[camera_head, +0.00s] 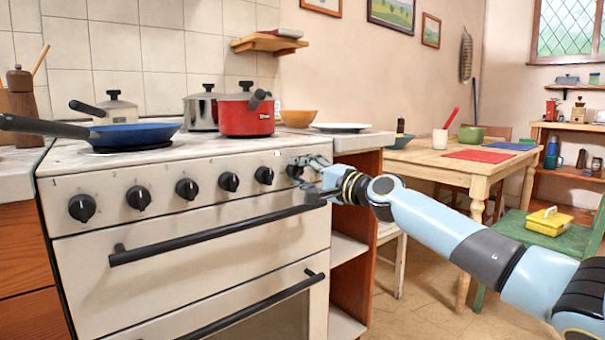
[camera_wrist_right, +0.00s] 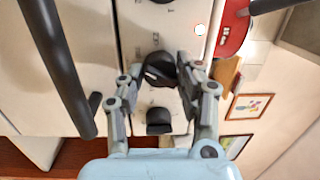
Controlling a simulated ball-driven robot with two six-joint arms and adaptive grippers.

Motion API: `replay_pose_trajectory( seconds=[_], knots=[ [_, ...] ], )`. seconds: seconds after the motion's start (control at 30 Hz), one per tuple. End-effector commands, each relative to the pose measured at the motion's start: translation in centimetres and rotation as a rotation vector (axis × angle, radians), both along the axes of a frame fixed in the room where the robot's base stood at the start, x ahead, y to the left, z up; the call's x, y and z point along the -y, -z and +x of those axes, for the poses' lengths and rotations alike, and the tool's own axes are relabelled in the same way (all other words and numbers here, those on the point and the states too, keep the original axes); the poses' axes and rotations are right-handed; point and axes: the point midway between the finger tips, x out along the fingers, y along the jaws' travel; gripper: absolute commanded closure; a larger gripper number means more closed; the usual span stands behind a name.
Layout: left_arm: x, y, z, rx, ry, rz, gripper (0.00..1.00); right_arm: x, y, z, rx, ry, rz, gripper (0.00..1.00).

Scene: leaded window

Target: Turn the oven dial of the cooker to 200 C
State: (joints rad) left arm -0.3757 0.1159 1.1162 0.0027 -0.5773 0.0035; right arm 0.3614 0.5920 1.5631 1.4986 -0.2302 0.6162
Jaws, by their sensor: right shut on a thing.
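The cooker (camera_head: 180,220) has a row of black dials along its cream front panel. My right gripper (camera_head: 300,170) is at the right end of this row. In the right wrist view its two fingers (camera_wrist_right: 160,75) are shut on a round black dial (camera_wrist_right: 158,68), one finger on each side. This dial has a pale pointer mark; the markings around it are too small to read. In the head view the gripper mostly hides this dial. A black dial (camera_head: 264,175) beside it is free. My left gripper is not in view.
The dark oven handle (camera_head: 215,237) runs just below the dials, and shows close by in the wrist view (camera_wrist_right: 62,65). A small black part (camera_wrist_right: 159,120) sits beside the held dial. A red pot (camera_head: 246,117) and blue pan (camera_head: 135,135) stand on the hob.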

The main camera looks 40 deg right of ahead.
Motion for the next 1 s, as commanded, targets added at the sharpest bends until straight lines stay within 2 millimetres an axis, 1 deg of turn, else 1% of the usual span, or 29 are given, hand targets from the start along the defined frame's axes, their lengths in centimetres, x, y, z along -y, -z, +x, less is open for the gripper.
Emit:
replay_pose_trajectory(
  seconds=[0.03, 0.2, 0.37, 0.43, 0.53, 0.67, 0.8, 1.0],
  knots=[
    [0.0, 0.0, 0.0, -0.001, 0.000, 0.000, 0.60, 0.0, 0.3, 0.0, -0.005, -0.001, 0.000, 0.63],
    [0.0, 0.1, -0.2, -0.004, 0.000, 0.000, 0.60, 0.0, 0.2, 0.0, -0.003, -0.001, -0.001, 0.42],
    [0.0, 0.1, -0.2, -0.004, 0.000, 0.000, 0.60, 0.0, 0.1, 0.0, -0.002, 0.000, 0.000, 0.42],
    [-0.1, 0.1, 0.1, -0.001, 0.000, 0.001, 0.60, 0.0, 0.1, 0.0, -0.002, 0.000, -0.001, 0.42],
    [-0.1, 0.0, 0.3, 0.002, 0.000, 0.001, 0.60, 0.1, 0.2, -0.5, -0.002, 0.000, -0.003, 0.42],
    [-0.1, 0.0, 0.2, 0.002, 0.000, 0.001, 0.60, 0.4, 0.4, -2.3, -0.005, -0.001, -0.006, 0.42],
    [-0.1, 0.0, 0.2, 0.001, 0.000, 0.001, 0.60, 0.9, 0.6, -5.1, -0.007, -0.002, -0.006, 0.42],
    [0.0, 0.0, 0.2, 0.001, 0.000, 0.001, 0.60, 1.2, 0.5, -6.7, -0.003, -0.001, -0.002, 0.42]
  ],
)
